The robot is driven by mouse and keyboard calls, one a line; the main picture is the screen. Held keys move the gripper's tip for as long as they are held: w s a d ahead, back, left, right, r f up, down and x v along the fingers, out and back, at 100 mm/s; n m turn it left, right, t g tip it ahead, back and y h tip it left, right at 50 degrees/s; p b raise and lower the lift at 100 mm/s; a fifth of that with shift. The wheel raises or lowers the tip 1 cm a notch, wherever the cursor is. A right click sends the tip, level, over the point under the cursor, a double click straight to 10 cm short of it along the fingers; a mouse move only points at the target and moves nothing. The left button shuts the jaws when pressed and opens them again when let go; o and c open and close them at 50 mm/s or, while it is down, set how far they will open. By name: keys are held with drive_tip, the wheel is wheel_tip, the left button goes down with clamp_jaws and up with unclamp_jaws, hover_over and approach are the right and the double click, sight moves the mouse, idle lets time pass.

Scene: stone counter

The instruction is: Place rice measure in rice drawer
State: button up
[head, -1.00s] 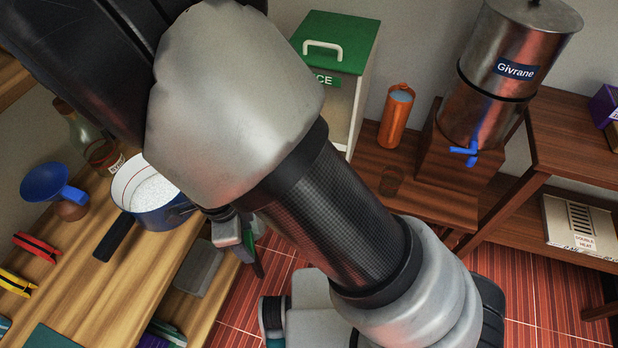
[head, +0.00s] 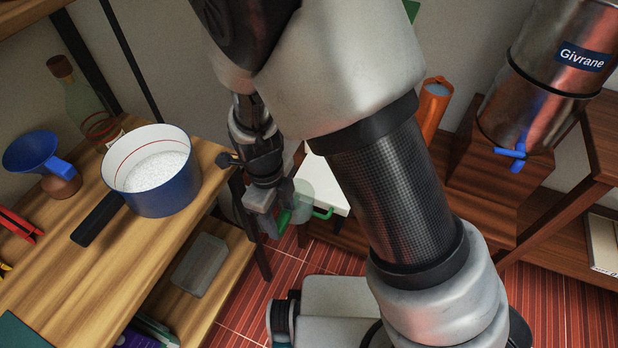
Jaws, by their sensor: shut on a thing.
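My gripper (head: 270,208) hangs just right of the wooden bench, pointing down. It is shut on the rice measure (head: 302,196), a clear cup with what looks like a green handle. The measure is beside and partly in front of the rice drawer (head: 332,196), a white box with a green handle that seems pulled out. My arm hides most of the rice bin; a bit of its green lid (head: 411,9) shows at the top. I cannot tell whether the measure is over the drawer or touching it.
A blue pot (head: 165,196) with white rice stands on the wooden bench (head: 60,290), its black handle toward the front left. A blue funnel (head: 32,151), a bottle (head: 86,104) and an orange cylinder (head: 433,110) are near. A metal Givrane dispenser (head: 540,90) stands right.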

drive_tip(key=shift+w+d+f+b, duration=0.65)
drive_tip(key=shift+w+d+b, duration=0.35)
drive_tip(key=shift+w, duration=1.55)
drive_tip(key=shift+w+d+f+b, duration=0.6)
drive_tip(key=shift+w+d+b, duration=0.35)
drive_tip(key=shift+w, duration=1.6)
drive_tip(key=shift+w+d+f+b, duration=0.75)
drive_tip(key=shift+w+b, duration=0.4)
drive_tip(key=shift+w, duration=1.4)
drive_tip(key=o, duration=1.5)
drive_tip(key=shift+r, duration=0.15)
